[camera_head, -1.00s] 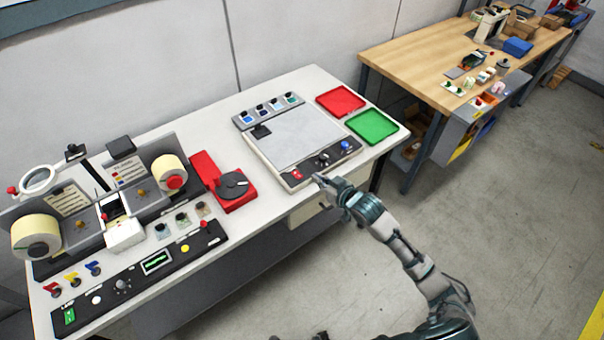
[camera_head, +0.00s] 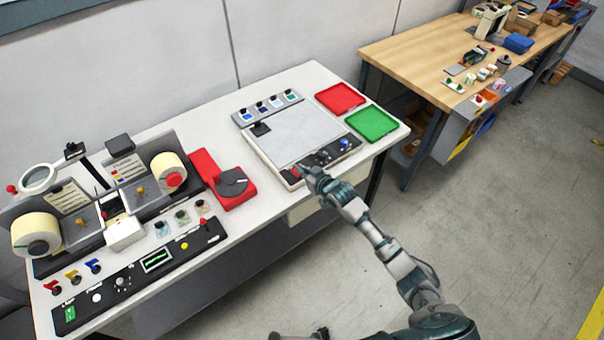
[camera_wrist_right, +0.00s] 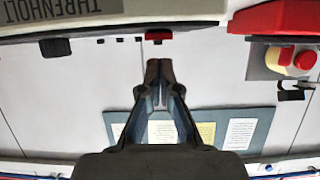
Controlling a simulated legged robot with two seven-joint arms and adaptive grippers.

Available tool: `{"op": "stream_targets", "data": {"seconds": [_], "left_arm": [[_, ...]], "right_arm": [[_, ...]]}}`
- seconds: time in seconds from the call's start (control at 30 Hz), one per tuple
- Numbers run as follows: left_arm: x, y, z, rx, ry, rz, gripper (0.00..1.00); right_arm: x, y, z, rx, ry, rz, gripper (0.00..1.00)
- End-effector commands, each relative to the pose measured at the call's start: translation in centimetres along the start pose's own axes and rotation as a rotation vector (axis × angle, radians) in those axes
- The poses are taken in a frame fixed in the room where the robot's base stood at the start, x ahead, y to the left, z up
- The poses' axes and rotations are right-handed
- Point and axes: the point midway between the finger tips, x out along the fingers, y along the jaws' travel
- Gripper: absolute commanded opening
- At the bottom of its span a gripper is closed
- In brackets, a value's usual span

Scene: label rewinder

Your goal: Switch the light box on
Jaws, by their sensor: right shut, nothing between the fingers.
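The light box (camera_head: 292,132) is a flat pale panel on the white bench in the head view. Its dark front control strip carries a red switch (camera_head: 295,171) at the left end, a black knob (camera_head: 324,158) and a blue knob (camera_head: 344,143). My right gripper (camera_head: 306,168) is shut and empty over this strip, just right of the red switch. In the right wrist view the shut fingertips (camera_wrist_right: 159,63) point towards a small red part (camera_wrist_right: 158,36), apparently the switch. Contact cannot be told.
A red dispenser (camera_head: 207,163) stands left of the light box, and the label rewinder (camera_head: 120,205) is further left. A red tray (camera_head: 341,98) and a green tray (camera_head: 372,123) lie to the right. Bare floor lies in front of the bench.

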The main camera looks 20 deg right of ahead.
Motion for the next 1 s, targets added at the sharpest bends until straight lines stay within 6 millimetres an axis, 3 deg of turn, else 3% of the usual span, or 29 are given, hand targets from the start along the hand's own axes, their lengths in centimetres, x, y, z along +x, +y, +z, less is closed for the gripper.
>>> {"op": "stream_targets", "data": {"seconds": [0.23,1.0], "left_arm": [[-0.1,0.1,0.0,0.000,0.001,0.001,0.40],[-0.6,0.0,-0.1,0.000,0.001,0.000,0.40]], "right_arm": [[0.4,0.0,1.7,-0.001,0.002,0.000,0.00],[0.5,0.0,2.3,-0.001,0.001,0.000,0.00]]}}
